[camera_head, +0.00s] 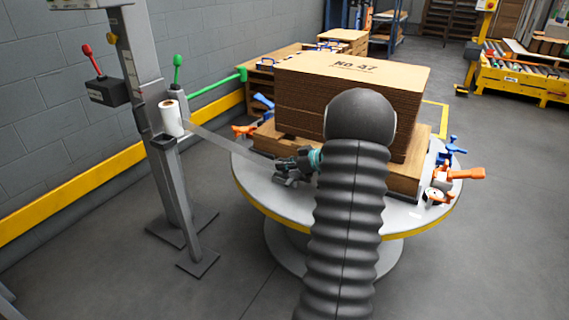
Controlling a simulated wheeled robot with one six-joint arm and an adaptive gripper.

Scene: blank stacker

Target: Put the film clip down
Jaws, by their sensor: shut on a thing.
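My gripper (287,170) is at the left front of the round turntable (262,190), low over its top. It is shut on the film clip, a small dark piece that I can hardly tell apart from the fingers. A strip of clear film (232,142) runs taut from the white film roll (171,118) on the grey post down to my gripper. My ribbed black arm hides the middle of the turntable and part of the stack. Whether the clip touches the turntable cannot be told.
A tall stack of cardboard blanks (300,95) stands on a wooden base on the turntable. Orange and blue clamps (466,173) stick out around it. The post (172,195) carries a red lever (91,58) and a green lever (178,70).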

